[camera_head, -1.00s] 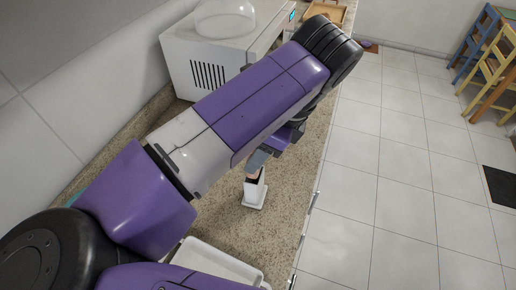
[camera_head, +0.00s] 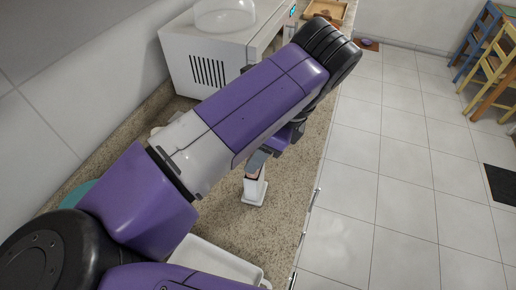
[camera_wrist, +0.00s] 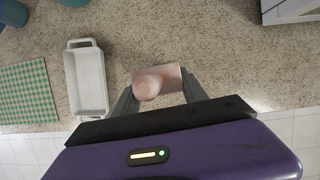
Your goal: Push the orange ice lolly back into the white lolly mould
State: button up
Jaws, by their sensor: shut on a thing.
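The white lolly mould (camera_head: 254,192) stands upright on the speckled counter, below my forearm in the head view. In the wrist view, a pale, squarish part of it (camera_wrist: 172,76) shows beneath my fingers. The orange ice lolly (camera_wrist: 148,86) looks pinkish, with its rounded end towards the wrist camera, over the mould. My gripper (camera_wrist: 158,95) has one finger on each side of the lolly and is shut on it. In the head view the fingers hide most of the lolly, so I cannot tell how deep it sits.
A white tray (camera_wrist: 71,82) lies left of the mould in the wrist view, beside a green checked cloth (camera_wrist: 28,92). A white microwave (camera_head: 205,65) stands at the back of the counter. The counter edge runs close to the mould's right in the head view.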

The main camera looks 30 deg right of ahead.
jog(key=shift+f+b, duration=1.35)
jog(key=shift+f, duration=0.55)
jog(key=o, duration=1.5)
jog(key=shift+v, duration=3.85)
